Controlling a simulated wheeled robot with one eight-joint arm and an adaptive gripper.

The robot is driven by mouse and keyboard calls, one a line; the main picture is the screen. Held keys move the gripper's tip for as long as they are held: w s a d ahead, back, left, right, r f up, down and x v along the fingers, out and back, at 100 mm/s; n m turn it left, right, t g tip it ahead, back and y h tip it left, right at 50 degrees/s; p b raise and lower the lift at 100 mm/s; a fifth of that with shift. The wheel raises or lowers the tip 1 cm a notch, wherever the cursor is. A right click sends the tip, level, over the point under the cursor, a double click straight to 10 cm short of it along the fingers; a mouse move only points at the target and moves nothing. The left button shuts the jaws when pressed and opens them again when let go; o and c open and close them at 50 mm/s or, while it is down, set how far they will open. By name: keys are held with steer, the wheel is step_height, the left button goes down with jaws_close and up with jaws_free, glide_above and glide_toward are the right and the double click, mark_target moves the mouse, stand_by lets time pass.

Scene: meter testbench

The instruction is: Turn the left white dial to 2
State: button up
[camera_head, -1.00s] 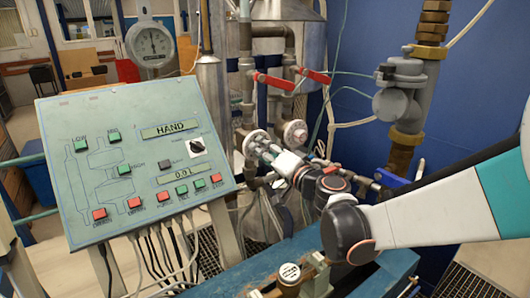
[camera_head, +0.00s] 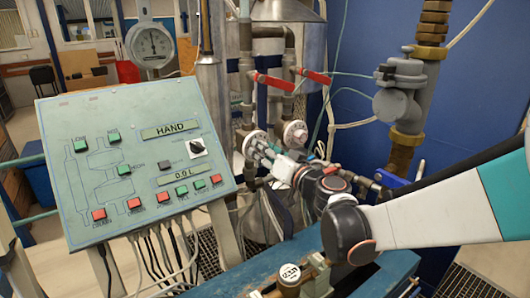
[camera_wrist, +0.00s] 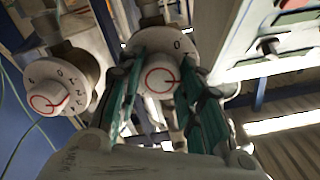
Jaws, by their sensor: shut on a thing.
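The left white dial (camera_head: 255,143) is on the pipework right of the control panel. In the wrist view it (camera_wrist: 160,78) shows a red ring with a short tail at its lower right, and a 0 on its rim; its other numbers are hidden. My gripper (camera_head: 266,158) reaches it from the front. In the wrist view the green fingers of my gripper (camera_wrist: 162,85) are shut on the dial, one on each side. The right white dial (camera_head: 295,133) stands apart, free; it also shows at the left of the wrist view (camera_wrist: 52,95).
The sloped control panel (camera_head: 135,160) with buttons and displays stands left of my gripper. Two red-handled valves (camera_head: 272,81) sit above the dials. A grey valve and brass pipe (camera_head: 405,95) rise at right. Blue bench (camera_head: 245,285) lies below my arm.

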steer(key=shift+s, duration=0.1)
steer(key=o, duration=1.1)
steer(key=shift+c, duration=0.2)
steer(key=v, duration=1.2)
